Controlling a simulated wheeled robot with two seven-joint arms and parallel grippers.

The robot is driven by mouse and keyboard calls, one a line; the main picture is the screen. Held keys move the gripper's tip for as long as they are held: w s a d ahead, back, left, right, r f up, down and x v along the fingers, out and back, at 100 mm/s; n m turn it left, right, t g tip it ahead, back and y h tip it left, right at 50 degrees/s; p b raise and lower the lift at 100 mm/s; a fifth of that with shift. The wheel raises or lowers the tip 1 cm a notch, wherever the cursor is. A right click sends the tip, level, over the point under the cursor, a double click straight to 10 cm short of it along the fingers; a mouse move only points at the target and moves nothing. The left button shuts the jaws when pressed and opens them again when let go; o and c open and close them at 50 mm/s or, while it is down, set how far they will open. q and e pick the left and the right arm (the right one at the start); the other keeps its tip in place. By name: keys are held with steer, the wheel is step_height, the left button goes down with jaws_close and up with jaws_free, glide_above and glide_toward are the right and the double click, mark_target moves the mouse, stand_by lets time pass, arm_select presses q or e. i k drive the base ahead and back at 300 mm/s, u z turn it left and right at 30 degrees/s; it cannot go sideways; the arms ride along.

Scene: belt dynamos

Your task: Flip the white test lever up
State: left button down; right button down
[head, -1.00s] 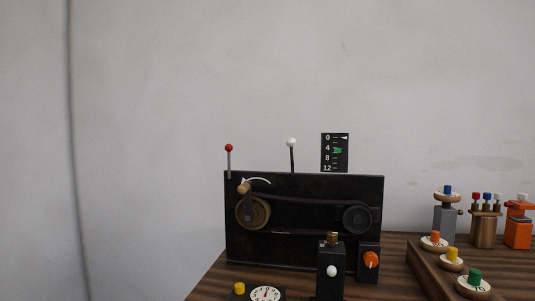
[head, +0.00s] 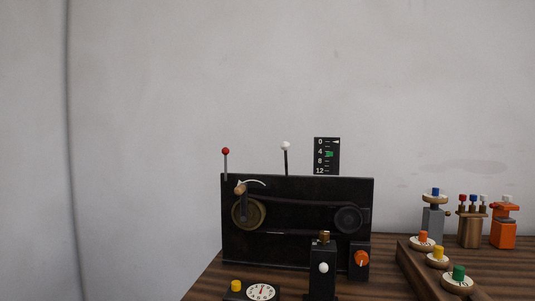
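A black belt-dynamo panel (head: 297,188) stands upright on the wooden table in the head view. A white-knobbed lever (head: 286,147) sticks up from its top edge, nearly vertical. A small black box (head: 322,284) in front of the panel has another white knob (head: 323,268) on its front face and a brass fitting on top. I cannot tell from the picture which of the two white knobs is the test lever. Neither of my grippers is in view.
A red-knobbed lever (head: 225,152) rises at the panel's left end. A scale (head: 327,168) with a green marker stands behind the panel. An orange knob (head: 362,258), a dial (head: 261,291) and a tray (head: 418,280) of coloured-knob pieces lie around the box.

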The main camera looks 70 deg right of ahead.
mark_target(285, 145)
steer(key=k, duration=0.65)
steer(key=z, duration=0.75)
